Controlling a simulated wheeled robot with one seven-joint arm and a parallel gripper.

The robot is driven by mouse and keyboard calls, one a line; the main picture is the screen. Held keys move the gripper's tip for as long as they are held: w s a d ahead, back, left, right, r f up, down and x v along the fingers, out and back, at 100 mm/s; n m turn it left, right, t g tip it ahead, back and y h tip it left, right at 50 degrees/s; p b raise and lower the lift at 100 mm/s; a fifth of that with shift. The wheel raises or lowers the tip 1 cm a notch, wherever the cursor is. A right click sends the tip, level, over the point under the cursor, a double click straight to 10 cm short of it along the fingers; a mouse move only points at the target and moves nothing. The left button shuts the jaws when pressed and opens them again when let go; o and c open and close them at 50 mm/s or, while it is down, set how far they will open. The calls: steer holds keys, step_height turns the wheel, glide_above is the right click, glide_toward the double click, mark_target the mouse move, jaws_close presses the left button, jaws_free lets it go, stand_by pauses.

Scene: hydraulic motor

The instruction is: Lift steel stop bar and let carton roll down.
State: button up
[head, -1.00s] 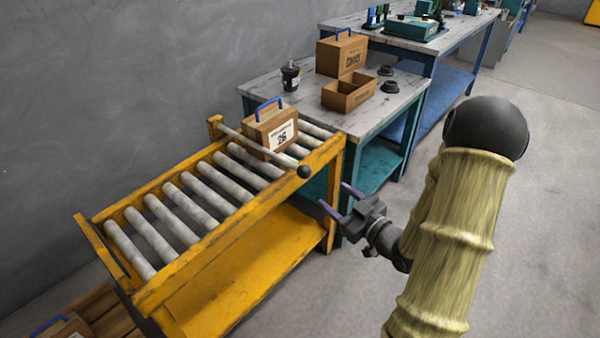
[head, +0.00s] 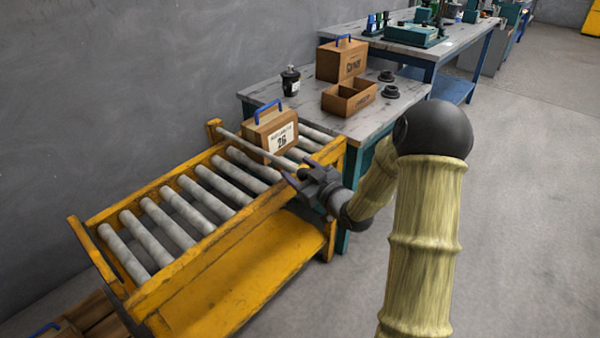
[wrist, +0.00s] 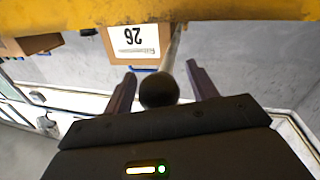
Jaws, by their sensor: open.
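The steel stop bar (head: 240,143) lies across the yellow roller conveyor (head: 180,273), in front of the carton. The carton (head: 270,135) is brown with a blue handle and a label reading 26, and stands upright on the rollers at the far end. It also shows upside down in the wrist view (wrist: 132,45). My gripper (head: 295,176) is at the bar's near end, by the conveyor's front rail. In the wrist view, the bar's dark ball knob (wrist: 159,90) sits between the two open fingers (wrist: 162,88). Whether either finger touches it I cannot tell.
A grey-topped bench (head: 310,105) behind the conveyor holds an open box (head: 349,98), a closed carton (head: 341,60), a dark cup (head: 291,81) and black round parts. The rollers left of the bar are empty. Open floor (head: 530,200) lies to the right.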

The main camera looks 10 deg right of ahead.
jaws_close()
stand_by(0.3)
steer(key=shift+w+r, duration=0.1)
steer(key=shift+r, duration=0.1)
